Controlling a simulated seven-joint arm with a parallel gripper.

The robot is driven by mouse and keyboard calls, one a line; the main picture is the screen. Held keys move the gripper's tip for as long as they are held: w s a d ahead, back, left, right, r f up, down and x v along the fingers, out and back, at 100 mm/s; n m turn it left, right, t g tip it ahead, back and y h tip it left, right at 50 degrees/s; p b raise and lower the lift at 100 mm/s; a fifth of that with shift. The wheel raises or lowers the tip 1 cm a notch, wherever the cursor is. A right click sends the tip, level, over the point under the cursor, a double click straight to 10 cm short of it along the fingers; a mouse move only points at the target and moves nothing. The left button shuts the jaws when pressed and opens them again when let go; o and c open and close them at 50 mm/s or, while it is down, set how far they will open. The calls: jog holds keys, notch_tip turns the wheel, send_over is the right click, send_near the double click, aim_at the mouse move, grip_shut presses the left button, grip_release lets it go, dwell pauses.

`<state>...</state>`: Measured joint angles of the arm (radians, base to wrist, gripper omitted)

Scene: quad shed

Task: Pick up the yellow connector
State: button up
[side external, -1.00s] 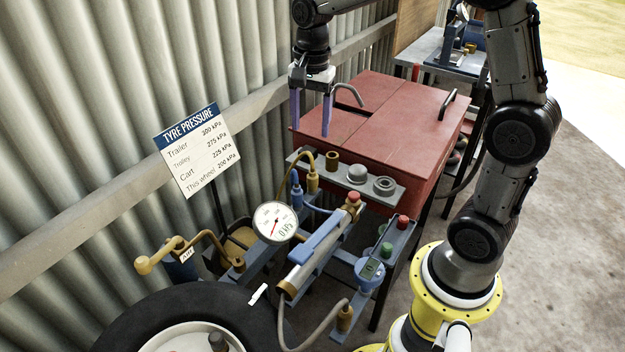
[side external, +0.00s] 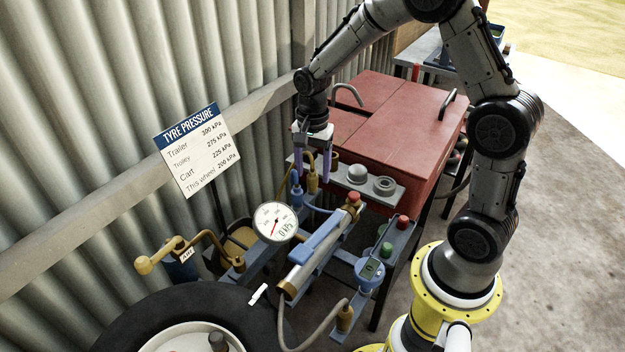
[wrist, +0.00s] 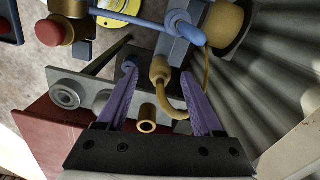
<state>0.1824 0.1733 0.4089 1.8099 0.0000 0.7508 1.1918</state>
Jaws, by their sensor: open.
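The yellow connector (side external: 312,178) stands upright at the left end of a grey rack, with a thin yellow hose curving from its top. In the wrist view the yellow connector (wrist: 160,72) lies between my two fingertips as seen from above. My gripper (side external: 313,172) is open, with its purple fingers pointing down at the rack's left end. The wrist view shows my gripper's (wrist: 158,77) fingers spread, with nothing clamped. The fingers partly cover the connector in the side view, and I cannot tell whether the tips are level with it.
A brass ring (wrist: 148,116) stands close beside the connector. A blue connector (side external: 296,190) is just to its left. Grey fittings (side external: 357,174) sit further right on the rack. A round gauge (side external: 275,222) stands in front, and a red chest (side external: 400,120) behind. A corrugated wall is at left.

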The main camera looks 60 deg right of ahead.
jog(key=shift+f, duration=1.15)
grip_shut()
